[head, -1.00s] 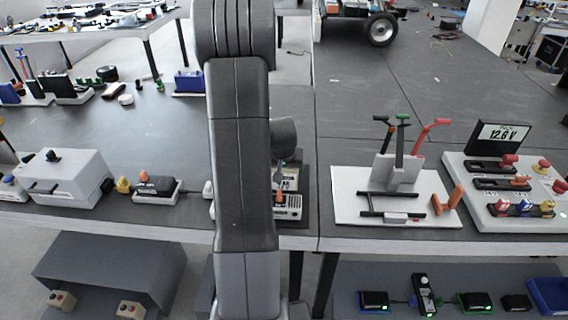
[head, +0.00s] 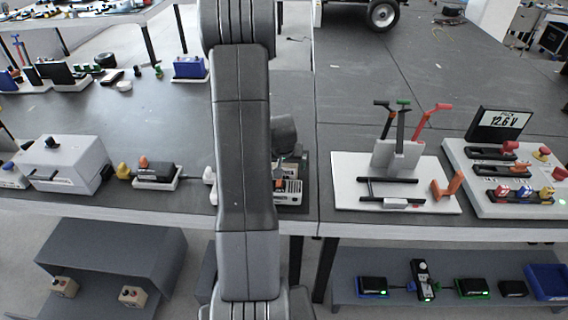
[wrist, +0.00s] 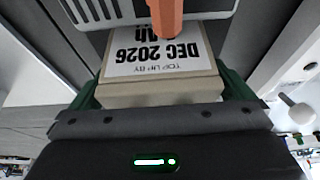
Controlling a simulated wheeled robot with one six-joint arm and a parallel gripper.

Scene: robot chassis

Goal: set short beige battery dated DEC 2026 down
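The short beige battery (wrist: 160,93) fills the middle of the wrist view, its DEC 2026 label upside down in the picture. An orange upright part (wrist: 167,18) covers some of the label. My gripper (wrist: 163,88) shows as a dark body with a green light below the battery and green sides close against both its flanks; it appears shut on the battery. The battery's underside is hidden.
Left of my arm stand a small black-and-orange device (head: 156,173) and a grey box (head: 66,165). To the right are a tool stand (head: 400,190) with upright handles and a panel (head: 478,200) with a 12.6 V display. A lower shelf (head: 340,285) holds several chargers.

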